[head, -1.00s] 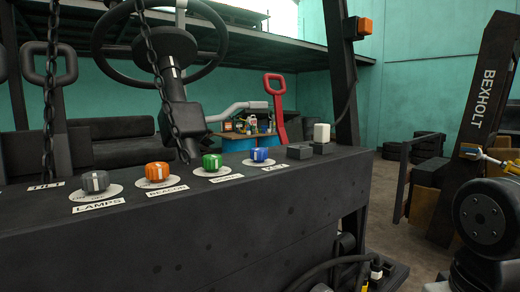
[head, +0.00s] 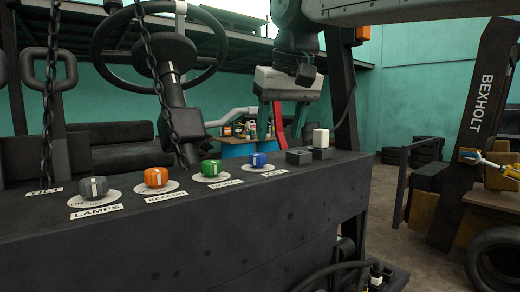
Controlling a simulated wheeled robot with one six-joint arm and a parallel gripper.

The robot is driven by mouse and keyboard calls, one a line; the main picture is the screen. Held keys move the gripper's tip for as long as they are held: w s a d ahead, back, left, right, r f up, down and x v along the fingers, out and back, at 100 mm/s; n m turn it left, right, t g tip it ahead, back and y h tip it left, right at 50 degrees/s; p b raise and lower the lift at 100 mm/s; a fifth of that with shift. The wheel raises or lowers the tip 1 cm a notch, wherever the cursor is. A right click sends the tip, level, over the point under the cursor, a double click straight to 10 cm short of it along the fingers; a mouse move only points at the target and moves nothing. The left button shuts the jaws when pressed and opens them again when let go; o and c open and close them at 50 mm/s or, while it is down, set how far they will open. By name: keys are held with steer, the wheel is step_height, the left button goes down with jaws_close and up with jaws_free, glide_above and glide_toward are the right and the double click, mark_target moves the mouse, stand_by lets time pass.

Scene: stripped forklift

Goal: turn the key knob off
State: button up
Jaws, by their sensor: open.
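The blue knob (head: 258,160) sits on a pale round dial at the right end of the row on the dark panel. The small label (head: 274,173) beside it seems to read KEY, but it is hard to read. The knob's white pointer mark shows, but its exact setting is too small to tell. My gripper (head: 282,125) hangs pointing down above and a little right of the blue knob in the picture. It is open and empty, apart from the knob.
Green (head: 211,169), orange (head: 156,178) and grey (head: 94,188) knobs stand left of the blue one. A block with a white switch (head: 320,140) stands to its right. Chains (head: 165,85) hang before the steering wheel (head: 103,55). A dark post (head: 342,90) rises behind the panel.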

mark_target(258, 154)
steer(key=w+a+f, duration=0.2)
steer(key=w+f, duration=0.1)
steer(key=w+a+f, duration=0.1)
steer(key=f, duration=0.1)
steer(key=shift+w+a+f, duration=0.15)
steer(key=shift+w+a, duration=0.05)
steer(key=shift+a, duration=0.2)
steer(key=shift+c, duration=0.4)
steer(key=c, duration=0.9)
